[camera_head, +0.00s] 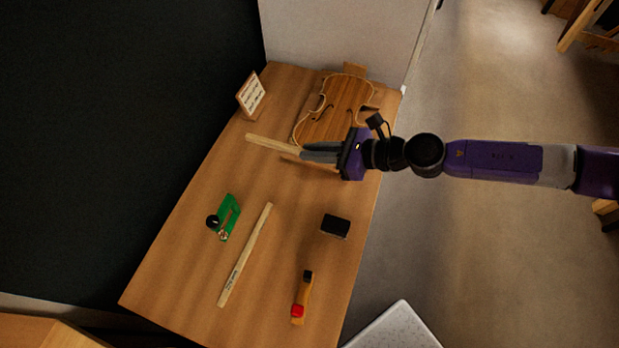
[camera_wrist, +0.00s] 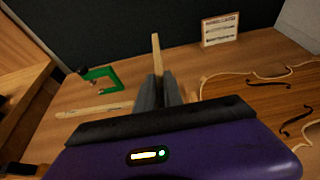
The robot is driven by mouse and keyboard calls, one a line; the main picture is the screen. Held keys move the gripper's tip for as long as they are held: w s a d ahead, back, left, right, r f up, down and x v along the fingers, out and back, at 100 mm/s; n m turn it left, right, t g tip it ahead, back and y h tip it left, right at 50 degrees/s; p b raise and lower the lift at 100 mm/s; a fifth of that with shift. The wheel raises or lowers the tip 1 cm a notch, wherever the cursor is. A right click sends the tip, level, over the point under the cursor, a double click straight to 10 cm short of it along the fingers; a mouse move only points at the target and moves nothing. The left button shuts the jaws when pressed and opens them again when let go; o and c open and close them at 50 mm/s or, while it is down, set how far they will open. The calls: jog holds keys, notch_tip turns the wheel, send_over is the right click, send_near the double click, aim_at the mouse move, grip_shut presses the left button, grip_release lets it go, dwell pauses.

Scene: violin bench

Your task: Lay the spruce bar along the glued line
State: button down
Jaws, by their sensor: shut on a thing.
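My gripper (camera_head: 304,152) is shut on a pale wooden bar (camera_head: 270,143), held by one end above the bench, with its long free part pointing left in the head view. In the wrist view the bar (camera_wrist: 156,56) sticks out forward from between the fingers (camera_wrist: 158,90). The violin plate (camera_head: 335,108) with two f-shaped holes lies at the far end of the bench, just beyond the fingers; part of it (camera_wrist: 265,90) shows at right in the wrist view. I cannot make out a glue line. A second pale bar (camera_head: 246,255) with dark printing lies on the bench.
The bench (camera_head: 185,270) also bears a green clamp (camera_head: 229,215), a black block (camera_head: 335,226), and an orange-brown tool with a red end (camera_head: 300,298). A framed card (camera_head: 251,95) stands at the back left edge. Bare wood lies between the clamp and the plate.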

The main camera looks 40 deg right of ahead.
aim_at(314, 184)
notch_tip(314, 184, down, 12)
jog(key=shift+f+b, duration=0.2)
jog(key=shift+b, duration=0.85)
jog(key=shift+f, duration=0.2)
jog(key=c, duration=1.5)
grip_release()
jog(key=shift+o, duration=0.2)
jog(key=shift+r, duration=0.15)
jog(key=shift+s+r, duration=0.1)
jog(key=shift+r, duration=0.05)
jog(key=b+v, duration=0.1)
jog(key=v, duration=0.9)
jog(key=shift+s+d+b, duration=0.2)
jog(key=shift+b, duration=0.2)
jog(key=shift+s+d+r, duration=0.3)
jog(key=shift+s+r, duration=0.05)
jog(key=shift+s, duration=0.2)
